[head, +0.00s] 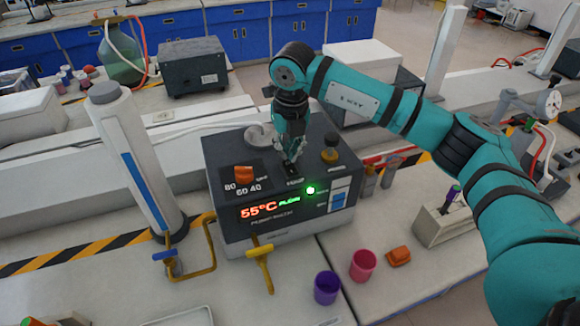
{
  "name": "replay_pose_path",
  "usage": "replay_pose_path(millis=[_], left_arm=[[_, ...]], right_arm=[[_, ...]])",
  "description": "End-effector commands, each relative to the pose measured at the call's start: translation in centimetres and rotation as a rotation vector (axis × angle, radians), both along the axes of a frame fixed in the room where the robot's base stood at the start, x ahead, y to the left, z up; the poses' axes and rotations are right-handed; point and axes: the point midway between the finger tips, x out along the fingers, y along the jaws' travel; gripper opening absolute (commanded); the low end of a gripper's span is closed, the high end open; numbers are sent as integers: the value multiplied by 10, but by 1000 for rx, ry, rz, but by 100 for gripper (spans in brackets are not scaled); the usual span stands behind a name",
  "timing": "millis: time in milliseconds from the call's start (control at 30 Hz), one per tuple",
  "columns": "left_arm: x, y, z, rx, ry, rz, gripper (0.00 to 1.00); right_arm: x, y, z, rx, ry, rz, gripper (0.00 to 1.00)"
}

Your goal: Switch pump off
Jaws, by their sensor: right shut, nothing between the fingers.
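The pump unit (285,227) is a dark grey box on the bench in the middle of the head view. Its front display (270,208) reads 55°C in red with small green lettering beside it. A round green light (310,190) is lit on the front edge. My right gripper (290,166) is shut and empty, pointing down at the top panel. Its fingertips are at or just above a small dark switch (292,179) by a white label; contact cannot be told, and the fingers partly hide the switch. My left gripper is not in view.
Yellow pipe valves (261,252) stand in front. A purple cup (327,288), a pink cup (362,266) and a white column (130,150) are nearby.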

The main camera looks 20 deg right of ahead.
Motion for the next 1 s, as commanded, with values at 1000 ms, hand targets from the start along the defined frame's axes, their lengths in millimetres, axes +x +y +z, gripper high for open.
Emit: replay_pose_path(millis=[1000], left_arm=[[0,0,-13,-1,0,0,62]], right_arm=[[0,0,-16,0,0,0,0]])
